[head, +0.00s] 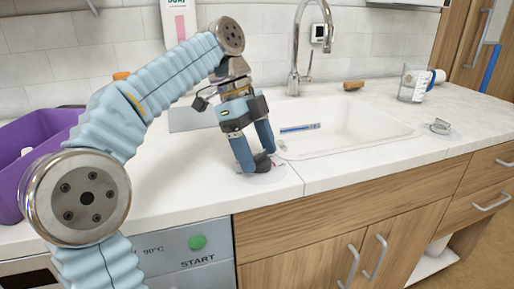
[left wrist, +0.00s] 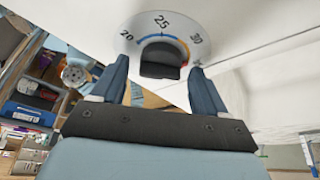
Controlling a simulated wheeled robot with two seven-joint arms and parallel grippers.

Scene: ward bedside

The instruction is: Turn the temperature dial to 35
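The temperature dial is a black knob (head: 263,161) on a round pale plate (head: 266,176), on the counter in front of the sink. In the left wrist view the knob (left wrist: 160,61) sits on the plate (left wrist: 133,20), which shows 20, 25 and 30 around a blue-to-yellow-to-red arc. A further mark right of 30 is partly hidden by a finger. I cannot tell which number the knob points to. My left gripper (head: 256,160) reaches down over the dial. In the left wrist view its two fingers (left wrist: 158,76) stand apart on either side of the knob, with gaps. My right gripper is not in view.
A white sink (head: 345,137) with a metal tap (head: 296,60) lies behind the dial. A purple bin (head: 30,150) stands at the left. A glass beaker (head: 412,84) and a grey metal fitting (head: 440,127) are at the right. A green START button (head: 197,242) is below the counter edge.

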